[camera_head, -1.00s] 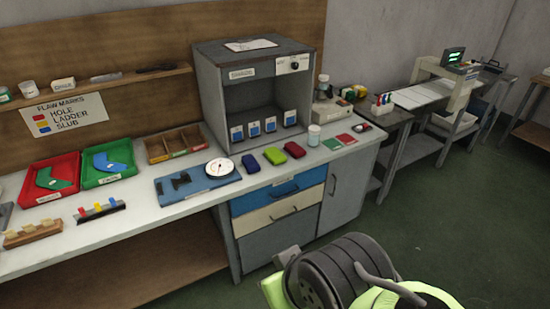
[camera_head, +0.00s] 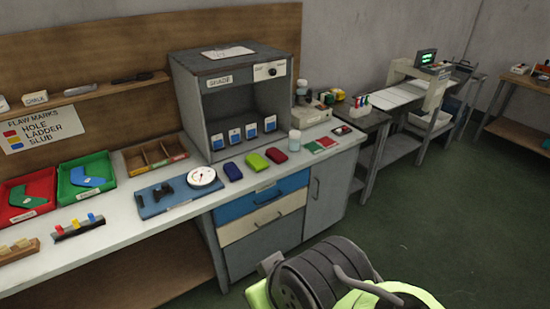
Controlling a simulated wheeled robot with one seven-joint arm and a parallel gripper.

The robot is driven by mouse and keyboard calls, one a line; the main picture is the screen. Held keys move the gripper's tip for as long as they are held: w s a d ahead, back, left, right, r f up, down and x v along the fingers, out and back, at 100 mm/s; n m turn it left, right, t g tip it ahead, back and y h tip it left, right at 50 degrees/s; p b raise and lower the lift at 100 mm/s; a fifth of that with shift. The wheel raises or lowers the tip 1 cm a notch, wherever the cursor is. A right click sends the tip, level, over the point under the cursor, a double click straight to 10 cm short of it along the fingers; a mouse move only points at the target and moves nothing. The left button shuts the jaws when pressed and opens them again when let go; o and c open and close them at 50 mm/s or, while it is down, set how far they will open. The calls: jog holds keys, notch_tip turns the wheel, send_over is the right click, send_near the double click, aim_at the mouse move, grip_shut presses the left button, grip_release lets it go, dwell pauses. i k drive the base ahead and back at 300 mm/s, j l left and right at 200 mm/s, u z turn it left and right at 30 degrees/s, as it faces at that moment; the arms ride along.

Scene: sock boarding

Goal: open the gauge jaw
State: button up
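The gauge is a blue plate (camera_head: 182,201) lying on the workbench, left of centre, in front of the grey cabinet. A small dark jaw piece (camera_head: 164,190) sits on the plate's left part. A round white dial (camera_head: 202,176) is at its right end. The jaw is too small here to tell whether it is open. My dark, ribbed arm with bright green parts shows at the bottom, well to the right of the gauge and apart from it. My gripper's fingers cannot be made out.
Blue, green and red pouches lie right of the dial on the bench (camera_head: 115,238). A wooden divided tray (camera_head: 140,172) is behind the gauge. A red tray (camera_head: 45,180), a green tray (camera_head: 112,164) and a peg rack (camera_head: 80,229) are to the left. Open floor (camera_head: 440,215) lies right of the bench.

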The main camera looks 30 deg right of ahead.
aim_at(166, 191)
jog(key=i+u, duration=0.65)
jog(key=u, duration=0.2)
jog(key=i+l+u, duration=0.25)
jog(key=u, duration=0.15)
jog(key=i+l+u, duration=0.25)
jog(key=u, duration=0.2)
jog(key=i+l+u, duration=0.2)
jog(key=l+u, duration=0.2)
